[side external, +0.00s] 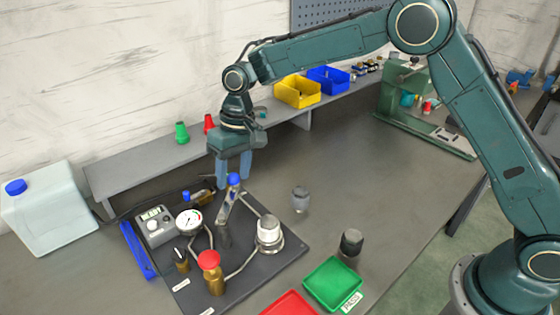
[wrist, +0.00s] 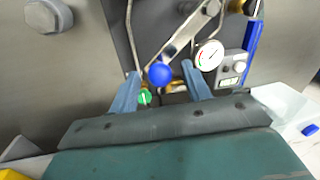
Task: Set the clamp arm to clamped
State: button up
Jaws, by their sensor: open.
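The clamp arm (side external: 228,203) is a grey metal lever with a blue ball knob (side external: 233,179) at its top. It stands up at a slant from the dark fixture plate (side external: 255,268). In the wrist view the lever (wrist: 185,38) runs from upper right down to the blue knob (wrist: 160,74). My gripper (side external: 234,183) points down over the knob with its fingers open. In the wrist view the knob appears between the two fingertips of my gripper (wrist: 161,71), with gaps on both sides. I cannot tell whether either finger touches it.
The plate also carries a pressure gauge (side external: 189,221), a red-topped brass valve (side external: 210,270) and a white-topped cylinder (side external: 269,235). Green (side external: 333,283) and red (side external: 289,304) trays lie in front. A shelf (side external: 140,160) runs behind. The bench right of the plate is mostly clear.

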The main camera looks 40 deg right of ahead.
jog(key=shift+c, duration=0.2)
grip_shut()
jog(key=s+m, duration=0.3)
jog(key=m, duration=0.1)
jog(key=s+m+t, duration=0.1)
jog(key=s+m, duration=0.3)
jog(key=s+d+m+t+h, duration=0.1)
jog(key=s+m, duration=0.2)
jog(key=m, duration=0.2)
jog(key=shift+s+d, duration=0.1)
jog(key=shift+s, duration=0.1)
jog(key=shift+s+a+m, duration=0.25)
jog(key=shift+s+m, duration=0.15)
jog(key=shift+m, duration=0.25)
jog(key=shift+s+a+m, duration=0.25)
jog(key=shift+s+m, duration=0.15)
jog(key=shift+m, duration=0.25)
